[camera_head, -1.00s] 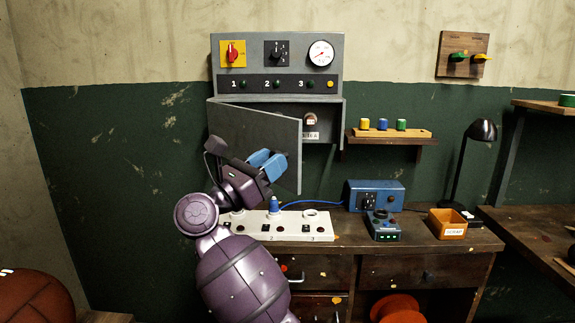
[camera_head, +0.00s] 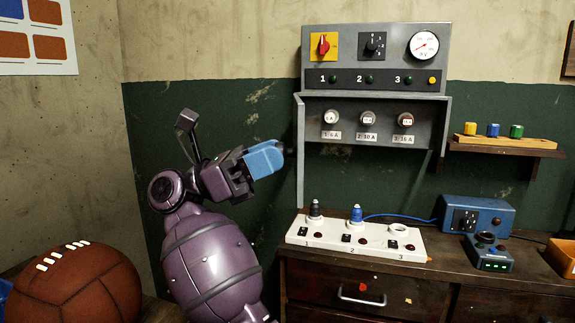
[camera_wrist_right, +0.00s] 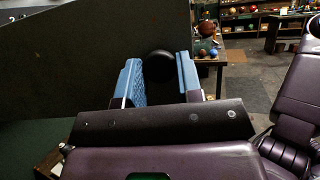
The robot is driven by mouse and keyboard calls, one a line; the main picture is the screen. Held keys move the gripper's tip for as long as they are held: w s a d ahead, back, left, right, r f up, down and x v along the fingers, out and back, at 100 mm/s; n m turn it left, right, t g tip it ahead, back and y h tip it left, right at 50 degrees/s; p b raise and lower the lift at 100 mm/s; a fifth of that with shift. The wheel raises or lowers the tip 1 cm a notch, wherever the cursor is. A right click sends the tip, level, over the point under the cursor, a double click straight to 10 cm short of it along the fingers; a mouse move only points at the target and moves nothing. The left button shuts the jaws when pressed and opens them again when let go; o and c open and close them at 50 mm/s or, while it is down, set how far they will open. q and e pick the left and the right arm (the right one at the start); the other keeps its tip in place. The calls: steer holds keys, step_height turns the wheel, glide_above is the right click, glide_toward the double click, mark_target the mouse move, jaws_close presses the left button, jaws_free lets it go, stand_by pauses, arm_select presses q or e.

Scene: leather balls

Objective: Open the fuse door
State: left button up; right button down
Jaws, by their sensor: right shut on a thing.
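The grey fuse door (camera_head: 300,160) stands swung out at the left side of the fuse box (camera_head: 372,95), almost edge-on in the head view. Behind it the fuse compartment is uncovered, with three round fuses (camera_head: 367,117) above white labels. My right gripper (camera_head: 278,152) is at the left of the door, its blue fingers reaching toward the door's edge. In the right wrist view the blue fingers (camera_wrist_right: 160,75) are closed around a round black knob (camera_wrist_right: 157,64), beside the dark door panel (camera_wrist_right: 65,60). My left gripper is in neither view.
A bench below the box carries a white fuse strip (camera_head: 355,240), a blue device (camera_head: 478,216) and a small control box (camera_head: 488,252). A wooden shelf (camera_head: 505,147) hangs at the right. A brown ball (camera_head: 75,285) lies at lower left.

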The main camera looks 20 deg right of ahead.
steer(key=shift+w+a+f+g, duration=0.1)
steer(key=shift+w+a+g, duration=0.25)
steer(key=shift+a, duration=0.3)
steer(key=c, duration=0.8)
jaws_free()
steer(key=shift+s, duration=0.1)
steer(key=b+v, duration=0.2)
steer(key=v, duration=0.5)
steer(key=shift+a, duration=0.2)
